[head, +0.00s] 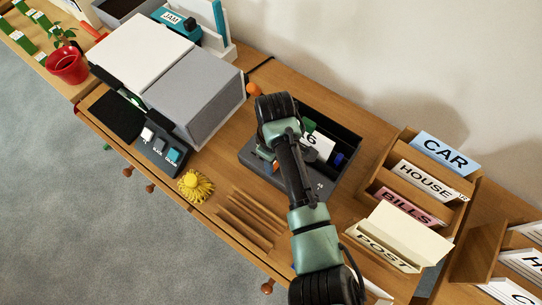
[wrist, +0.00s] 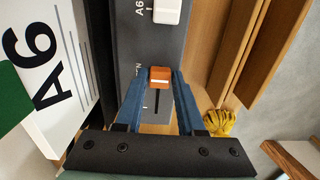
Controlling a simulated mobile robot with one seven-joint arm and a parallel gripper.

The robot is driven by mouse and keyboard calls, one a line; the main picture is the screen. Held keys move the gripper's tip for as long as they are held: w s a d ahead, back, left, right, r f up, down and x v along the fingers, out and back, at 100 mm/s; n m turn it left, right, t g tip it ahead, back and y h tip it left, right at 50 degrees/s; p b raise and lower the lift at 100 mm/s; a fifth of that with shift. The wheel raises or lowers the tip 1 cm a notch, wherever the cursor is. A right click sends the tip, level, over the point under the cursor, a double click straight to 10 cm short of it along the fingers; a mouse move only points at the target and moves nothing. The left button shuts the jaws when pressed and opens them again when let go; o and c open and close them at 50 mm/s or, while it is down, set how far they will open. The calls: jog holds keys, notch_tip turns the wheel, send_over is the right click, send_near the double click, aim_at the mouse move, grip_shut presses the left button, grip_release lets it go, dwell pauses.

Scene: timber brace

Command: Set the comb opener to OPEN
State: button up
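The comb opener is a dark grey machine (head: 318,187) on the bench, mostly behind my arm in the head view. Its grey panel (wrist: 186,50) fills the middle of the wrist view. An orange slider knob (wrist: 160,77) sits at the upper end of the visible part of a dark slot. A partly hidden label ending in N is left of it. My gripper (wrist: 161,80) has its blue fingertips on both sides of the orange knob, with no clear gap. A white knob (wrist: 167,12) beside an A6 mark is farther up the panel.
A white A6 card (wrist: 45,65) stands close left of my gripper. Wooden slats (head: 247,215) and a yellow tasselled object (head: 195,186) lie near the front edge. A grey box (head: 196,95) is left. A card rack (head: 400,195) is right.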

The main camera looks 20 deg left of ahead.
jog(key=o, duration=0.3)
jog(key=shift+r, duration=0.1)
notch_tip(320, 180, up, 13)
jog(key=shift+f, duration=0.1)
dwell(0.3)
dwell(0.5)
jog(key=w+a+r+m+t+y, duration=0.25)
jog(key=w+a+r+t, duration=0.3)
jog(key=w+r, duration=0.35)
jog(key=w+r+m+t+y+p, duration=0.1)
jog(key=w+r+m+t+y, duration=0.2)
jog(key=r+t, duration=1.1)
jog(key=s+d+r+m+t, duration=0.1)
jog(key=s+d+r+m, duration=0.15)
jog(key=r, duration=0.95)
jog(key=s+d+r+m, duration=0.1)
jog(key=s+d+r, duration=0.15)
jog(key=r, duration=0.85)
jog(key=s+d+r+m+t+h, duration=0.1)
jog(key=s+d+r+t, duration=0.1)
jog(key=s+r, duration=0.1)
jog(key=s+d+r+m+t+h, duration=0.2)
jog(key=s+d+r, duration=0.1)
jog(key=s+r, duration=0.1)
jog(key=s+d+r+m+t+h, duration=0.2)
jog(key=s+d+r+t, duration=0.1)
jog(key=r, duration=0.2)
jog(key=shift+s+d+r+p, duration=0.25)
jog(key=shift+s+r+p, duration=0.05)
jog(key=shift+s, duration=0.1)
